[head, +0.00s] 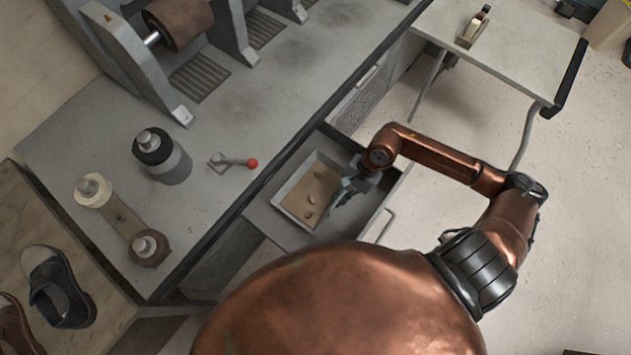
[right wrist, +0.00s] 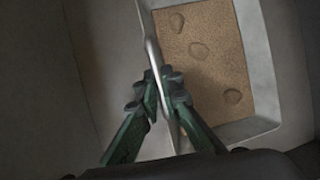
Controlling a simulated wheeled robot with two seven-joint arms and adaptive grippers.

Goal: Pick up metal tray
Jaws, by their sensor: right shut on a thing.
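The metal tray (head: 278,202) is a shallow grey rectangular tray with a brown, cork-like bottom and several small lumps on it. It sits in an open drawer (head: 263,216) of the grey machine bench. My right gripper (head: 342,193) is at the tray's right side. In the right wrist view, the green fingers of my right gripper (right wrist: 161,92) are shut on the near wall of the tray (right wrist: 262,55), one finger on each side of the rim. I cannot tell whether the tray is lifted off the drawer floor. My left gripper is not in view.
A shoe (head: 58,287) lies at the lower left. A side table (head: 515,45) with a tape dispenser (head: 474,27) stands upper right.

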